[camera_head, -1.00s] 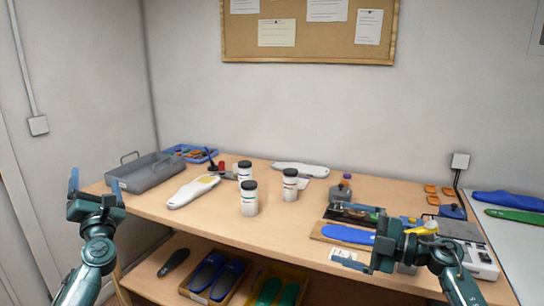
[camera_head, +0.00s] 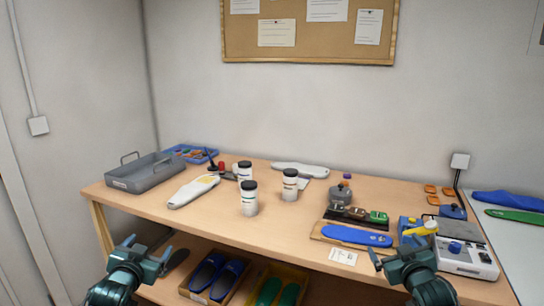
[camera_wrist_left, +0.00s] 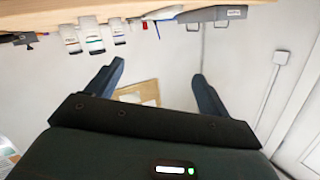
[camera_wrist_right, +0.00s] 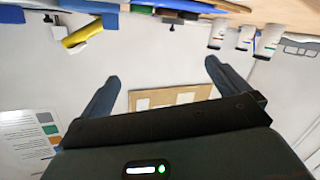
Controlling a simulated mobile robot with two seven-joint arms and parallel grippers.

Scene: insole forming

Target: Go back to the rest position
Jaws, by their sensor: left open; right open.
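My left gripper (camera_head: 147,249) is in front of the workbench at the lower left of the head view, open and empty. My right gripper (camera_head: 405,252) is at the bench's front edge on the right in that view, also open and empty. In the left wrist view the fingers (camera_wrist_left: 158,80) are spread with nothing between them. In the right wrist view the fingers (camera_wrist_right: 163,85) are likewise spread and empty. The wooden workbench (camera_head: 290,236) stands beyond both grippers.
A blue insole (camera_head: 356,235) lies on a board near the right gripper, beside a device with a yellow handle (camera_head: 425,228). White jars (camera_head: 249,200) stand mid-bench. A grey tray (camera_head: 146,175) sits at the left. A lower shelf holds blue insoles (camera_head: 205,275) and green ones (camera_head: 268,290).

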